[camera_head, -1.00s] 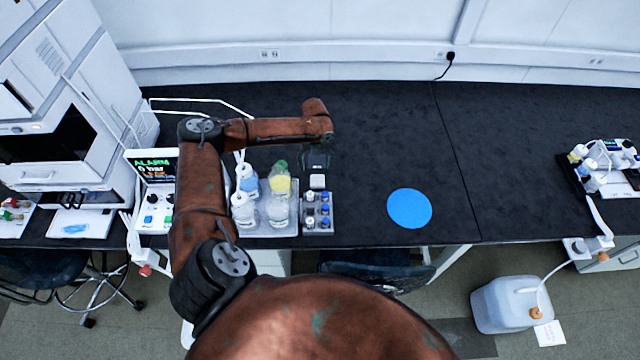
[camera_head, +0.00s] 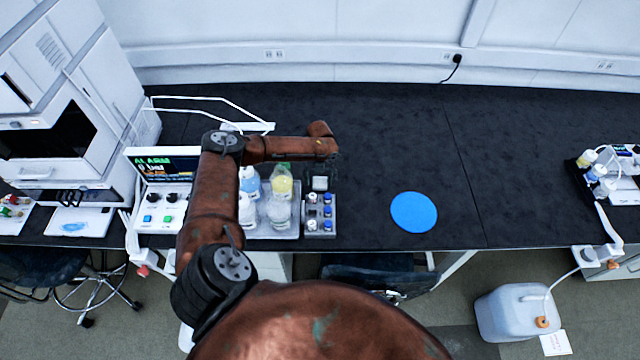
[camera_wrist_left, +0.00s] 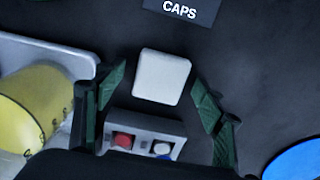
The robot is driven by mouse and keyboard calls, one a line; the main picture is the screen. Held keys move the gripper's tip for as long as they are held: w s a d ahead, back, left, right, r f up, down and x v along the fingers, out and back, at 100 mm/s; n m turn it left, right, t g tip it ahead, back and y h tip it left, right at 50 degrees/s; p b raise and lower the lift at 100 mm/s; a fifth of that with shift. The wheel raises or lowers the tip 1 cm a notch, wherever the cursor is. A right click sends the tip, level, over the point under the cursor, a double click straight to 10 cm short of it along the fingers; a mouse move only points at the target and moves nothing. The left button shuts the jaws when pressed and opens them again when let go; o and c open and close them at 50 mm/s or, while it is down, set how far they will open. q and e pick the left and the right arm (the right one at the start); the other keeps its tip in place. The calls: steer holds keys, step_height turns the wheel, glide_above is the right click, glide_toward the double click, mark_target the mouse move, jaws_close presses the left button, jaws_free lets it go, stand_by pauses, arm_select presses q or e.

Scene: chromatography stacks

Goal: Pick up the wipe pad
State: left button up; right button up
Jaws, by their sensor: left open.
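The wipe pad is a small white square block (camera_head: 320,183) on the black bench, just behind a grey vial rack (camera_head: 320,212). In the left wrist view the wipe pad (camera_wrist_left: 162,77) lies between the two green fingers, with a gap on each side. My left gripper (camera_wrist_left: 159,82) is open and empty, pointing down over the pad. In the head view the left gripper is dark and hard to make out against the bench. My right gripper is not in view.
A tray of bottles (camera_head: 262,232) stands left of the pad. A blue disc (camera_head: 414,212) lies to the right on clear bench. A "CAPS" label (camera_wrist_left: 180,10) shows beyond the pad. A controller showing ALARM (camera_head: 165,190) stands further left.

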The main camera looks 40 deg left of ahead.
mark_target(320, 182)
arm_select(q)
steer(key=c, duration=0.9)
steer(key=shift+c, duration=0.2)
step_height(320, 182, up, 10)
